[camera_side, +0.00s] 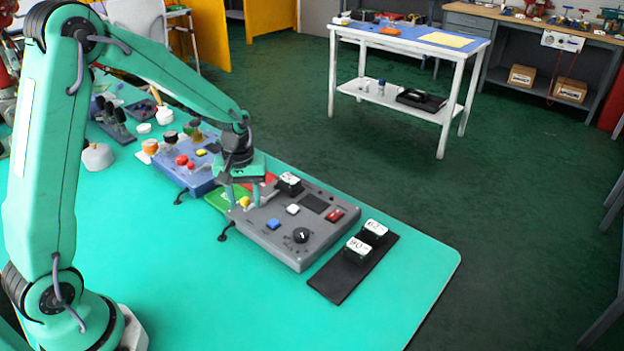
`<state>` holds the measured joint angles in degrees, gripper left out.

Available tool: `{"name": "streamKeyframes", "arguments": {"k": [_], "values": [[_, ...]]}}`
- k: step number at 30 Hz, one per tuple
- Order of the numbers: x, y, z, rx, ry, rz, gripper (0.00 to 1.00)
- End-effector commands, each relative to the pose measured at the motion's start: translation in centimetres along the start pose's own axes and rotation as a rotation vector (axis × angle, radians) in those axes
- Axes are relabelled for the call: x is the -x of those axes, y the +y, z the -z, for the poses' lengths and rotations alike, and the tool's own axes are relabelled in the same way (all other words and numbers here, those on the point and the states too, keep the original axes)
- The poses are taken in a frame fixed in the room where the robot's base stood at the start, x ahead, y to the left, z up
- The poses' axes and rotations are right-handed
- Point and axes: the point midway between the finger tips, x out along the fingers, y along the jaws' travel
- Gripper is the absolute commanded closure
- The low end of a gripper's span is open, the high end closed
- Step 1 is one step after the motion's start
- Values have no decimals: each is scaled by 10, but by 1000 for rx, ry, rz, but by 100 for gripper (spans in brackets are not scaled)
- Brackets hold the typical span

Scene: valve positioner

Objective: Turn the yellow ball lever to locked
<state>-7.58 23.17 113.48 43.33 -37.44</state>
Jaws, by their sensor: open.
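A small yellow ball (244,201), which looks like the lever's end, shows at the left corner of the grey control panel (262,241). My gripper (244,200) is pointed down over that corner, with its two fingers apart. In this view the ball appears between the fingertips. I cannot tell whether either finger touches it. The lever's arm and any locked marking are too small or hidden behind the fingers.
The grey panel also carries a blue button (273,224), a black knob (301,235) and a red switch (334,215). A blue box (185,176) with red buttons and a green panel (219,201) lie to the left. A black strip (330,284) lies right. The front of the table is clear.

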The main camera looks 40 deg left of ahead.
Motion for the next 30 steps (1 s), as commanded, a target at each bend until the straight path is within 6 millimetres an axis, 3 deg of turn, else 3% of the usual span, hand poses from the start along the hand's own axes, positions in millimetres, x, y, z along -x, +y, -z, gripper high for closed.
{"name": "streamKeyframes", "arguments": {"k": [1, 6, 8, 20, 30], "values": [[0, 0, 0, 0, 0, 0, 58], [0, 0, 0, 0, 0, 0, 91], [0, 0, 0, 0, 0, 0, 100], [1, -2, 2, -42, -1, 0, 100], [1, -7, 9, -235, -1, 1, 100]]}}
